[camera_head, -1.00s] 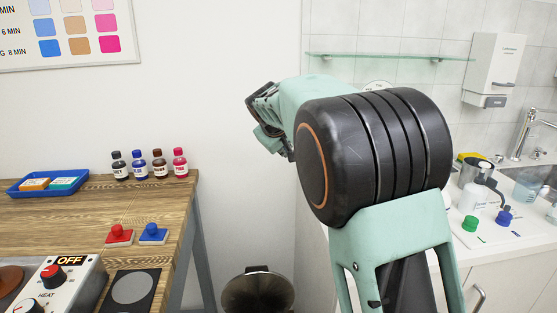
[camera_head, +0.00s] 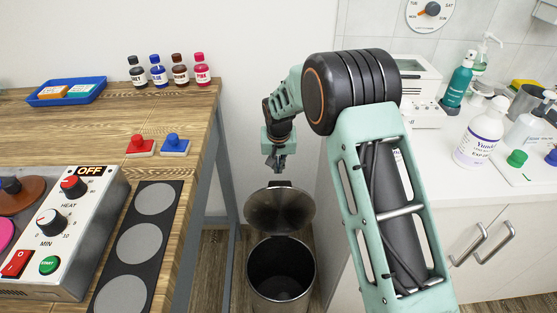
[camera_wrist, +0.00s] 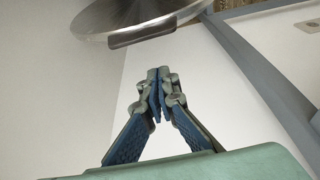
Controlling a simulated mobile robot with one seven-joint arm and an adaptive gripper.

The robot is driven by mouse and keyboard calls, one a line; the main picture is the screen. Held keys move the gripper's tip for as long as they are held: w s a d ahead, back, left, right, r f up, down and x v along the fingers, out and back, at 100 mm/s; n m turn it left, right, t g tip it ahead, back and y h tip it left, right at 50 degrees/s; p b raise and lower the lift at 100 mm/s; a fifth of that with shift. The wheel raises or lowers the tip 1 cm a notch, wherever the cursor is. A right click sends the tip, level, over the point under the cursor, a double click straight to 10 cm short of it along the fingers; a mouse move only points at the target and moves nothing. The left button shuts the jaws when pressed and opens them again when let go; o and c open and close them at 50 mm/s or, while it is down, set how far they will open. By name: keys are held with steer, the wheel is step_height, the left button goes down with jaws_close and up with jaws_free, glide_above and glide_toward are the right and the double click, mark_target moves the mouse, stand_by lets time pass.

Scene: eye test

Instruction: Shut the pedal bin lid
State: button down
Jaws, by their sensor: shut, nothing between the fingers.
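The pedal bin (camera_head: 281,280) stands on the floor between the wooden table and the white counter, its dark inside showing. Its round metal lid (camera_head: 280,208) is raised, tilted up at the back of the bin. My gripper (camera_head: 277,168) is above and behind the lid's top edge, pointing down, with a small gap between them as far as I can tell. In the wrist view the gripper (camera_wrist: 157,72) has its fingertips together and empty, and the lid (camera_wrist: 135,18) shows at the top with a dark tab on its edge.
The wooden table (camera_head: 100,135) on the left carries a heater box (camera_head: 62,225), a blue tray (camera_head: 66,92) and several small bottles. The white counter (camera_head: 435,165) with bottles stands on the right. The wall is close behind the bin.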

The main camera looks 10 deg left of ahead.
steer(key=shift+s+d+r, duration=0.1)
steer(key=shift+s+d, duration=0.05)
steer(key=shift+s, duration=0.5)
steer(key=shift+s+d+r, duration=0.15)
steer(key=shift+s+d, duration=0.05)
steer(key=shift+s, duration=0.4)
steer(key=shift+s+d+r, duration=0.1)
steer(key=shift+s+d, duration=0.05)
steer(key=shift+s, duration=0.5)
steer(key=shift+s+b, duration=0.1)
steer(key=shift+b, duration=0.25)
